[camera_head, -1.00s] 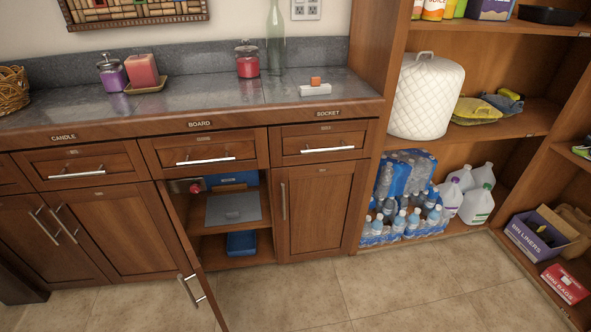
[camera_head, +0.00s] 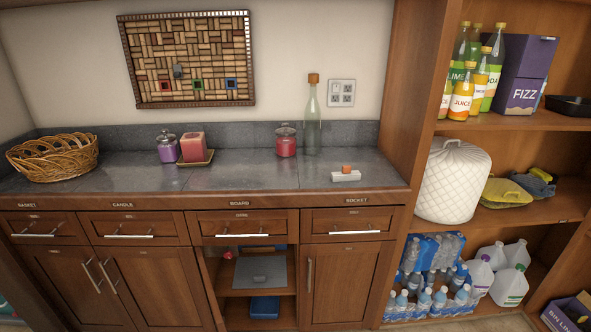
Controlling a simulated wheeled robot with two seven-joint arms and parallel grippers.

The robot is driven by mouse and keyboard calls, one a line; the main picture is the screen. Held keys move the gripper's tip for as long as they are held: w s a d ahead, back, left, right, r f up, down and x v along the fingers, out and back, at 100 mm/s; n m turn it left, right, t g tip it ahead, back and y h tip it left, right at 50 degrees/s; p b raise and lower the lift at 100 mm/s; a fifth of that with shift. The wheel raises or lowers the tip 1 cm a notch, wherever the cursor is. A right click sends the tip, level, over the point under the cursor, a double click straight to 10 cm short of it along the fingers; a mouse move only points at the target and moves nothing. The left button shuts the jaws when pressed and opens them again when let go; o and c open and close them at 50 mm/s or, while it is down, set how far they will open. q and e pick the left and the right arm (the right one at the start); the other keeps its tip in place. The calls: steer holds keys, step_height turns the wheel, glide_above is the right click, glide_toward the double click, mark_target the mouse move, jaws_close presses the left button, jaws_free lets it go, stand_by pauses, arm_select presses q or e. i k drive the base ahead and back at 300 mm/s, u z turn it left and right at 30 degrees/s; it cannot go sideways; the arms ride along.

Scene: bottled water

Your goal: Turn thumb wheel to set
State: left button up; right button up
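No part is clearly recognisable as a thumb wheel. A small red round knob (camera_head: 228,255) shows inside the open cabinet under the drawer labelled BOARD, at the upper left of the opening; it is too small to tell whether it is a wheel. Below it, a grey flat board (camera_head: 262,273) lies on the cabinet's shelf, and a blue bin (camera_head: 264,307) sits lower down. A white block with an orange piece on top (camera_head: 346,174) rests on the counter above the label SOCKET. Neither of my grippers is in view.
The counter (camera_head: 250,178) holds a wicker basket (camera_head: 52,158), a purple jar (camera_head: 167,147), a candle (camera_head: 193,147), a red jar (camera_head: 286,141) and a glass bottle (camera_head: 312,120). Water packs (camera_head: 432,270) and jugs (camera_head: 510,285) fill the lower right shelf. A wall outlet (camera_head: 341,93) is above the counter.

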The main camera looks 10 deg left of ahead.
mark_target(228, 255)
steer(key=u, duration=0.5)
steer(key=k, duration=1.2)
steer(key=u, duration=1.25)
steer(key=i, duration=0.95)
steer(key=z, duration=0.65)
steer(key=i, duration=0.85)
steer(key=z, duration=0.75)
